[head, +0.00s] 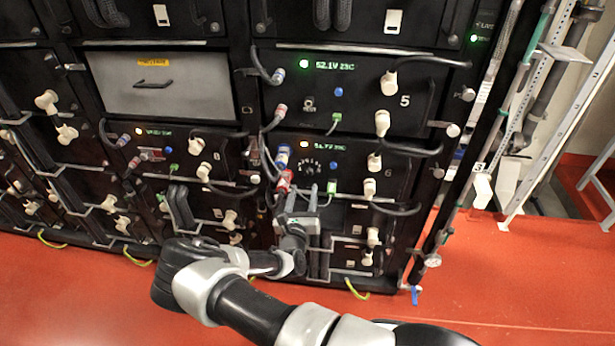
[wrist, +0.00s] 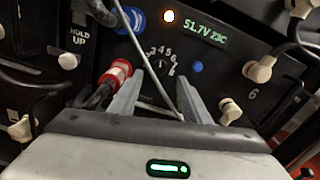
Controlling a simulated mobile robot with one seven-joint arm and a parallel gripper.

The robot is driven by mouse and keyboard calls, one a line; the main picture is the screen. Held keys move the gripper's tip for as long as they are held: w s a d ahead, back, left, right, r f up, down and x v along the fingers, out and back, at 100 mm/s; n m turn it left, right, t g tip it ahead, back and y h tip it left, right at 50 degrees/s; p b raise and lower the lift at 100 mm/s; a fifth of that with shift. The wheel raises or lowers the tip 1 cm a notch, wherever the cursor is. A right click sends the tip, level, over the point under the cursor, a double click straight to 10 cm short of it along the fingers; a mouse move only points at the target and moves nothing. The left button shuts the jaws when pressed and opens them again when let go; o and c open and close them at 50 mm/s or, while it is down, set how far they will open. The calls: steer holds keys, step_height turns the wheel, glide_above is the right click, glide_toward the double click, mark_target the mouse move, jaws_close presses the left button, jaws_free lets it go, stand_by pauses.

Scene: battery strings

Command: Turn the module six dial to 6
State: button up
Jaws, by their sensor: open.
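Module six is a black panel in the right-hand rack column, marked 6 (head: 372,184), with a green display that reads about 51.7V 23C in the wrist view (wrist: 205,36). Its small black dial (wrist: 166,68) has white numerals around it; 4, 5 and 6 are legible. The dial also shows small in the head view (head: 310,167). I cannot make out where its pointer stands. My gripper (wrist: 161,84) is open, its two grey fingers pointing at the panel on either side below the dial. In the head view my gripper (head: 306,192) is just below the dial.
A red connector (wrist: 115,75) with a cable sits close beside the left finger. A blue connector (wrist: 130,20) is above it. A thin grey bar (wrist: 135,45) crosses in front of the panel.

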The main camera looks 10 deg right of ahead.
mark_target(308, 173)
steer(key=x, duration=0.8)
steer(key=shift+w+d+b, duration=0.1)
steer(key=shift+w+b, duration=0.1)
steer(key=shift+b, duration=0.2)
steer(key=c, duration=1)
